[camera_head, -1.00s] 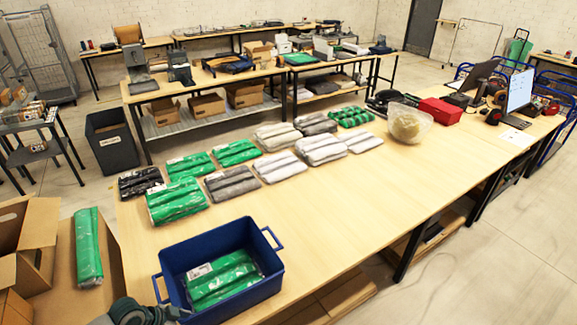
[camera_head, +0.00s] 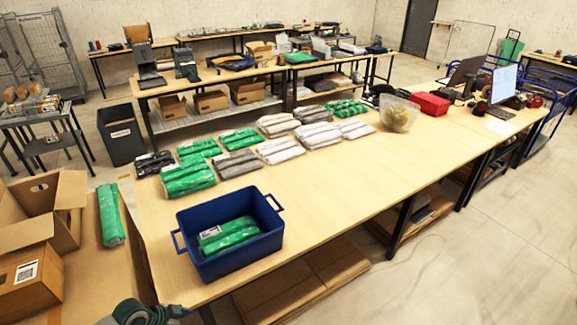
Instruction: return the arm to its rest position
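A dark grey-green part of my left arm and gripper (camera_head: 146,313) shows at the bottom edge, left of centre. It is cut off by the frame, so its fingers cannot be made out clearly. It is below and apart from the blue tote (camera_head: 238,257), and nothing can be seen held in it. My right gripper is not in view. The tote stands upright on the near end of the wooden table (camera_head: 330,220) with green bagged garments (camera_head: 228,234) inside.
Green, grey, white and black bagged garments (camera_head: 237,163) lie in rows on the table. A clear bag (camera_head: 398,113) and red box (camera_head: 430,104) stand farther right. Open cartons (camera_head: 40,215) and a green package (camera_head: 110,214) are at left. The table's front middle is clear.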

